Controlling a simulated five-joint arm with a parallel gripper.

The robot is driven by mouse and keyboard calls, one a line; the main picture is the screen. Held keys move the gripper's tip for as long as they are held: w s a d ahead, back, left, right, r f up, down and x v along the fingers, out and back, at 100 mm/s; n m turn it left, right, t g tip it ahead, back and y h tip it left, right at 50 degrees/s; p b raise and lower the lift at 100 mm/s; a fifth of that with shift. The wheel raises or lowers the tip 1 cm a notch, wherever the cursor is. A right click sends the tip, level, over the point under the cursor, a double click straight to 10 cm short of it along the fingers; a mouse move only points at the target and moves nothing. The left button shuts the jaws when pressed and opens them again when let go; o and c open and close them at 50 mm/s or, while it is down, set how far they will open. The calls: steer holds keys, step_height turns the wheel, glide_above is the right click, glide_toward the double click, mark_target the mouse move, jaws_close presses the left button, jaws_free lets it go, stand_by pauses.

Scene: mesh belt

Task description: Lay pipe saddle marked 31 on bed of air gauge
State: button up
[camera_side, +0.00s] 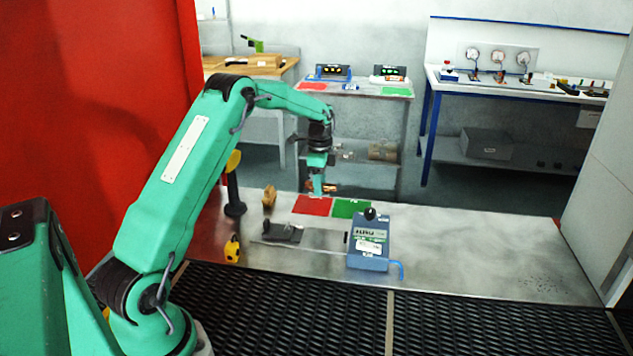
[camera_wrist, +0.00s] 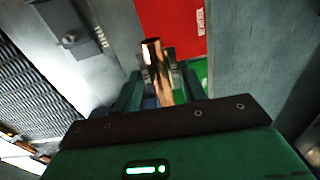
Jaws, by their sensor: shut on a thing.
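A copper-coloured piece, the pipe saddle (camera_wrist: 155,65), is gripped in my gripper (camera_wrist: 158,92) in the wrist view; no number can be read on it. In the side view my gripper (camera_side: 318,186) hangs above the red mat (camera_side: 313,206), apart from the table, with a bit of copper showing at its tip. The air gauge (camera_side: 370,240) is a blue box with a display, on the steel table. A dark plate (camera_side: 282,232) with a small knob, seemingly its bed, lies to its left, in front of the red mat. It also shows at the wrist view's upper left (camera_wrist: 68,25).
A green mat (camera_side: 352,208) lies right of the red one. A wooden block (camera_side: 269,197), a black stand (camera_side: 234,198) and a yellow item (camera_side: 233,248) stand at the left. Black mesh belt (camera_side: 290,312) runs in front. The table's right side is clear.

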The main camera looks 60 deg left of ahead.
steer(key=d+r, duration=0.4)
steer(key=d, duration=0.3)
steer(key=shift+r, duration=0.15)
stand_by(0.3)
steer(key=shift+d, duration=0.1)
steer(key=s+d, duration=1)
steer(key=d, duration=0.5)
glide_above(318, 238)
step_height(318, 238, down, 7)
steer(key=shift+d+f, duration=0.1)
steer(key=shift+f, duration=1.9)
steer(key=shift+f, duration=0.15)
